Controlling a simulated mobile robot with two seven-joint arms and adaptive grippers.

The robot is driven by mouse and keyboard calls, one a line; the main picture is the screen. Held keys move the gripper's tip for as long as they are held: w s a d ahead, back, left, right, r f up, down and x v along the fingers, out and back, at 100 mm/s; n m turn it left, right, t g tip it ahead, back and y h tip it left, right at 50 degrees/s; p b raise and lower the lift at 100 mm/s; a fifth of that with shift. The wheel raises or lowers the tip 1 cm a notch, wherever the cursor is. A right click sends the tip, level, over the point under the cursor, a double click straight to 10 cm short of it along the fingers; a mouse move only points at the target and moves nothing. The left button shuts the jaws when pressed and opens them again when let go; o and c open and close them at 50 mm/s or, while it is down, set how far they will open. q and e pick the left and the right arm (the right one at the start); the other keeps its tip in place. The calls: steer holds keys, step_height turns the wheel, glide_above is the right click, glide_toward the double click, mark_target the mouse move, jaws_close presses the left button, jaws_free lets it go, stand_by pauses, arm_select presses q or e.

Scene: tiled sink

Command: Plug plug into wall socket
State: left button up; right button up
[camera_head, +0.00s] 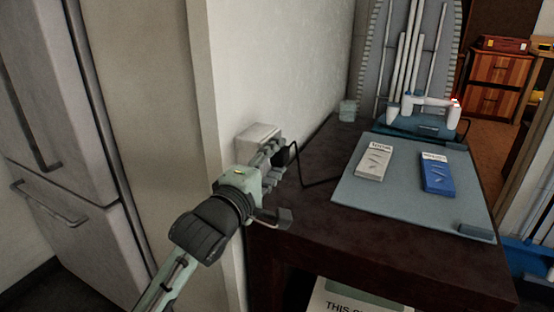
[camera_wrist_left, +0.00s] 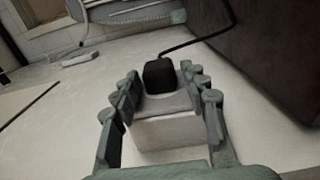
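The wall socket (camera_head: 258,133) is a pale box on the white wall above the dark counter. It also shows in the left wrist view (camera_wrist_left: 168,131), between my fingers. The black plug (camera_wrist_left: 159,77) is at the socket's grey face, with its cable running off behind it. In the head view the plug (camera_head: 284,155) is partly hidden by my fingers. It looks seated in the socket, but its prongs are hidden. My left gripper (camera_head: 272,166) is open around the plug. In the wrist view its fingers (camera_wrist_left: 160,74) stand apart from the plug's sides. My right gripper is out of view.
The black cable (camera_head: 305,180) runs onto the dark counter (camera_head: 310,215). A grey mat (camera_head: 400,195) holds a grey box (camera_head: 374,161) and a blue box (camera_head: 437,173). A blue-and-white device (camera_head: 425,118) stands behind. A fridge (camera_head: 60,130) is at the left.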

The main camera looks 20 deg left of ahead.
arm_select(q)
steer(key=shift+o, duration=0.5)
steer(key=shift+s+f, duration=0.1)
steer(key=shift+s, duration=0.2)
steer(key=s+a, duration=0.1)
steer(key=s, duration=0.5)
steer(key=shift+s+a, duration=0.2)
steer(key=shift+s, duration=0.2)
